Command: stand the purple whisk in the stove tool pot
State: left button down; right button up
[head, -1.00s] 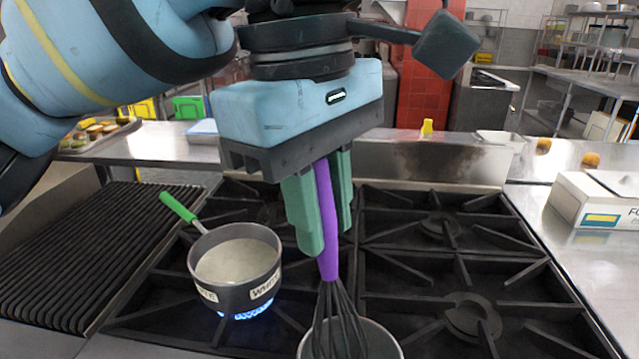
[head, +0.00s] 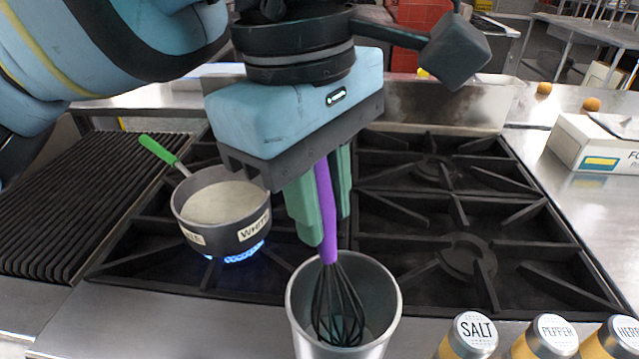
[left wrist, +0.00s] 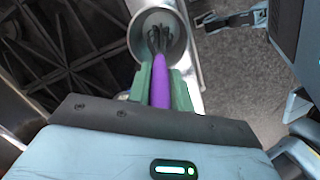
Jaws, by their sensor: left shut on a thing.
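The purple whisk (head: 327,215) hangs head-down from my left gripper (head: 322,205), whose green fingers are shut on its purple handle. Its black wire head is inside the mouth of the grey metal tool pot (head: 299,318), below the rim. The pot stands at the front edge of the stove. In the left wrist view the whisk (left wrist: 161,85) runs from the fingers (left wrist: 160,90) into the round pot (left wrist: 181,52). Whether the whisk touches the pot's bottom cannot be told. My right gripper is not in view.
A saucepan (head: 222,205) with a green handle sits over a blue flame at left. Salt (head: 468,338), pepper (head: 545,340) and herb (head: 612,340) jars stand at front right. A white box (head: 600,145) lies on the right counter. The right burners are clear.

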pick_arm(q)
jog(key=c, duration=1.2)
grip_release()
jog(key=shift+o, duration=0.2)
jog(key=shift+a+r, duration=0.25)
jog(key=shift+r, duration=1.7)
jog(key=shift+a+r, duration=0.2)
jog(key=shift+r, duration=1.7)
